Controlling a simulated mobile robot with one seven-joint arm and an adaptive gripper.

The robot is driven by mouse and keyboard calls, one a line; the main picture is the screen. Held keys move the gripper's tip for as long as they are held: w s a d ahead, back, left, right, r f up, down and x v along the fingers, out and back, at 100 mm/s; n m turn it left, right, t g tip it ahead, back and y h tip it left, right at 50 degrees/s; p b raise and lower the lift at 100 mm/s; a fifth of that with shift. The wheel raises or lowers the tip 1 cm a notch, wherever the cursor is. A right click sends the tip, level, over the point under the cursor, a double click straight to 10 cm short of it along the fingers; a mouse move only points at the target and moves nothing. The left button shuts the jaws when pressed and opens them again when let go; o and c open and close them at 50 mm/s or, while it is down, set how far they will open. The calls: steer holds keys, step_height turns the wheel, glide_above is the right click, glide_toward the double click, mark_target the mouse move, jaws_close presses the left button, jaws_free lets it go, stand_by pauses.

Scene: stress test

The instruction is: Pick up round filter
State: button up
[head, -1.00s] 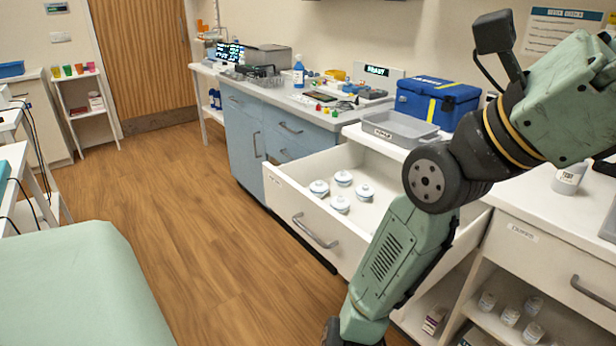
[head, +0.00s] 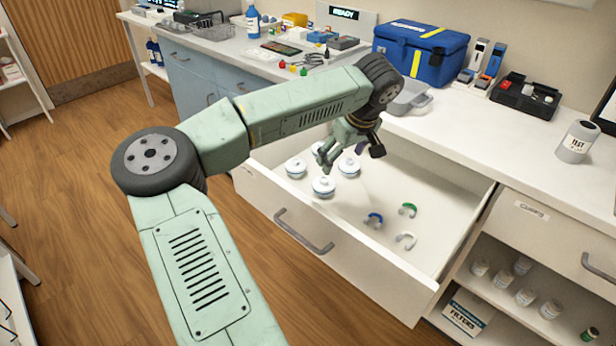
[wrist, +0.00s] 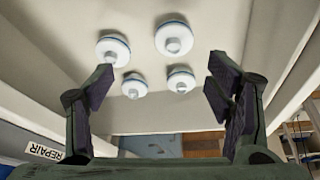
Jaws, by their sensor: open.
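Several round filters, white discs with a blue rim and a small central knob, lie in the open white drawer (head: 400,262). In the head view one filter (head: 323,188) is nearest, one (head: 296,168) is to its left and one (head: 349,168) to its right; another is partly hidden by my gripper. My gripper (head: 326,158) is over this group, open and empty. In the wrist view the filters (wrist: 112,50), (wrist: 174,38), (wrist: 181,80) and (wrist: 134,86) show beyond my open fingers (wrist: 159,88), with nothing between the pads. I cannot tell the exact height above them.
A grey tray (head: 412,97) and a blue case (head: 420,52) stand on the counter behind. The drawer walls surround the filters.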

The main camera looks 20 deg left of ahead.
mark_target(324, 179)
steer(key=a+f, duration=0.2)
steer(key=f, duration=0.1)
steer(key=a+f+p, duration=0.1)
steer(key=shift+w+a+f, duration=0.2)
steer(key=shift+w+f, duration=0.1)
steer(key=shift+w, duration=0.05)
steer(key=x, duration=0.1)
steer(key=p+x, duration=0.1)
steer(key=x, duration=0.1)
steer(key=p+x, duration=0.1)
steer(key=shift+s+f, duration=0.3)
steer(key=shift+f, duration=0.15)
steer(key=shift+w+a+f, duration=0.15)
steer(key=shift+f, duration=0.45)
steer(key=shift+y, duration=0.3)
steer(key=shift+c, duration=0.5)
steer(key=c, duration=1)
